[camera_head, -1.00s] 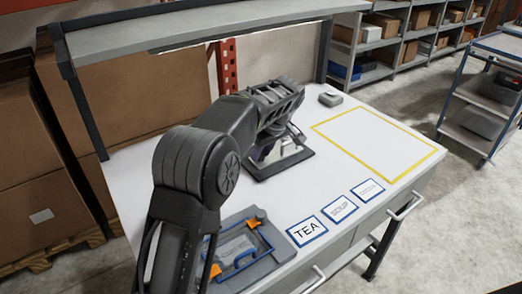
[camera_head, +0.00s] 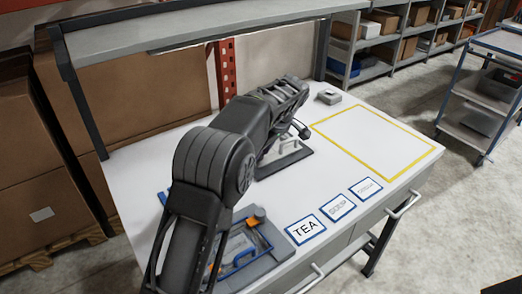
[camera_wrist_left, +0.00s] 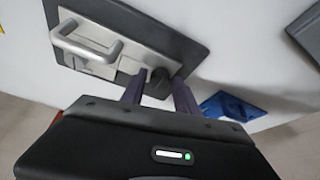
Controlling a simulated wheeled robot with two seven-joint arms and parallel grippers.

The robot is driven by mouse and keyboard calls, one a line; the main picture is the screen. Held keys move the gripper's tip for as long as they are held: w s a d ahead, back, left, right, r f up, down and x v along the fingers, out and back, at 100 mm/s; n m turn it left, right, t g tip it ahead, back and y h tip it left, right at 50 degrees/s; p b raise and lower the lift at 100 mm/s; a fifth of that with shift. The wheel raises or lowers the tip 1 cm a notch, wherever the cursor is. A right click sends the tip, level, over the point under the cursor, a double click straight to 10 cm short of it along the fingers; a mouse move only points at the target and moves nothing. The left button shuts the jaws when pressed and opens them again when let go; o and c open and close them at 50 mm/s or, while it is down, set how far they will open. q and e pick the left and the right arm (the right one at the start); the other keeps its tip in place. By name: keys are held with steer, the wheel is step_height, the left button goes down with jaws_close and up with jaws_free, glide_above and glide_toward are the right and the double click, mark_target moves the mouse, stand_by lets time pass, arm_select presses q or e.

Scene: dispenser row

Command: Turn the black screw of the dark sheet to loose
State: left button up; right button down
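The dark sheet (camera_wrist_left: 190,50) lies on the white table under a pale metal plate with a grey bar handle (camera_wrist_left: 85,38). In the head view the dark sheet (camera_head: 267,171) shows partly behind my left arm. The black screw (camera_wrist_left: 158,86) is a round dark knob at the plate's near edge in the left wrist view. My left gripper (camera_wrist_left: 160,80) has its two purple fingers apart, one on each side of the screw; small gaps seem to show. In the head view my arm hides the fingers and the screw. My right gripper is not in view.
A grey tray with a blue handle and orange clips (camera_head: 262,262) is at the front. Labels such as TEA (camera_head: 305,230) line the front edge. A yellow outlined area (camera_head: 395,172) at right is empty. A small grey box (camera_head: 329,97) stands behind; a shelf (camera_head: 200,32) hangs above.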

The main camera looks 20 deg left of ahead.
arm_select(q)
steer(key=shift+o, duration=1.1)
steer(key=shift+r, duration=0.1)
steer(key=v, duration=0.7)
steer(key=shift+r, duration=0.35)
steer(key=shift+s+d, duration=0.1)
steer(key=shift+d, duration=0.05)
